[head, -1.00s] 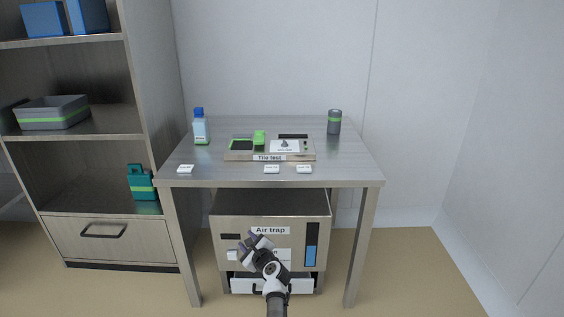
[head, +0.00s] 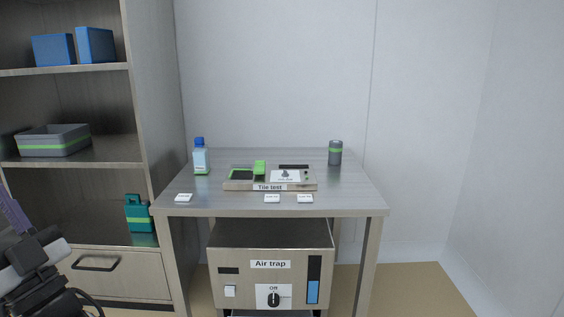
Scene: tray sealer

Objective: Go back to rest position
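My gripper shows only in part at the lower left edge of the head view, as part of my dark and grey arm end with a purple piece (head: 14,214). It is in front of the shelf unit and well left of the table. Its fingertips are not clearly seen, so I cannot tell whether it is open or shut or holds anything. The Air trap box (head: 268,244) stands under the table, with a knob (head: 274,299) under the word Off, a white switch (head: 230,291) and a blue level bar (head: 313,291). Its lower part is cut off by the picture's edge.
The metal table (head: 340,200) carries the Tile test device (head: 270,186), a blue-capped bottle (head: 201,160), a grey canister (head: 335,153) and small white labels. The shelf unit (head: 150,120) at left holds blue boxes, a grey bin (head: 54,141) and a teal case (head: 139,213). Floor at right is clear.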

